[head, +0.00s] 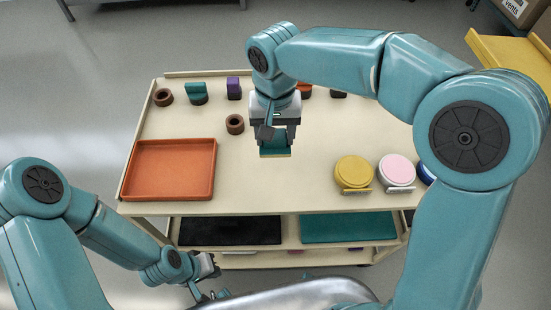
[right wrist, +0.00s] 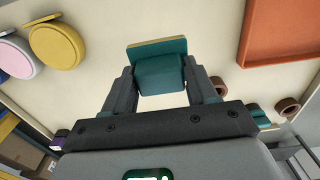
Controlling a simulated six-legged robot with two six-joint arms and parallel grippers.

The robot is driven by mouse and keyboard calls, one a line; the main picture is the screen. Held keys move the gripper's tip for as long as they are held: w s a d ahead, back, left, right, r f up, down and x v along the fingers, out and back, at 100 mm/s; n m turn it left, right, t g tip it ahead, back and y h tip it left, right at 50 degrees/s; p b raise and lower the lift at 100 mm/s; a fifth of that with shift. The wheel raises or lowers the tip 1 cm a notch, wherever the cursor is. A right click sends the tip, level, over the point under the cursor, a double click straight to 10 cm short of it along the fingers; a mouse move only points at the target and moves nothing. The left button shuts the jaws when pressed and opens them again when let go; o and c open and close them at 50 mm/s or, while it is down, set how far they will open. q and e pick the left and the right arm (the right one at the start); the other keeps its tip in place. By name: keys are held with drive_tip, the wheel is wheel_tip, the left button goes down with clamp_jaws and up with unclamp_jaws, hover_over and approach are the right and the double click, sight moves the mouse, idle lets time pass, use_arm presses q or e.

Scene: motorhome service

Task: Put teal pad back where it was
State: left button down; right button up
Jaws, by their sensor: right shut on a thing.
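The teal pad (head: 275,147), a block with a tan strip along one edge, is held in my right gripper (head: 275,140). The pad appears to be above the cart top, over its middle. In the right wrist view the pad (right wrist: 160,74) sits between the two fingers of the gripper (right wrist: 160,85), its tan-edged side facing away from the wrist. My left gripper (head: 208,288) is low in front of the cart, left of centre, apart from the objects; its fingers are too small to judge.
The cart top (head: 300,190) bears an orange tray (head: 170,170) at left and yellow (head: 354,171) and pink (head: 397,169) round pieces at right. Brown rings (head: 235,124), another teal piece (head: 196,91) and a purple piece (head: 233,86) stand toward the back. The front middle is clear.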

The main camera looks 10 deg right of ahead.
wheel_tip(320, 180, down, 10)
drive_tip(key=shift+d+r, duration=0.1)
drive_tip(key=shift+r, duration=0.15)
drive_tip(key=o, duration=0.9)
drive_tip(key=shift+o, duration=0.2)
drive_tip(key=shift+s, duration=0.1)
wheel_tip(320, 180, up, 12)
drive_tip(key=shift+r, duration=0.1)
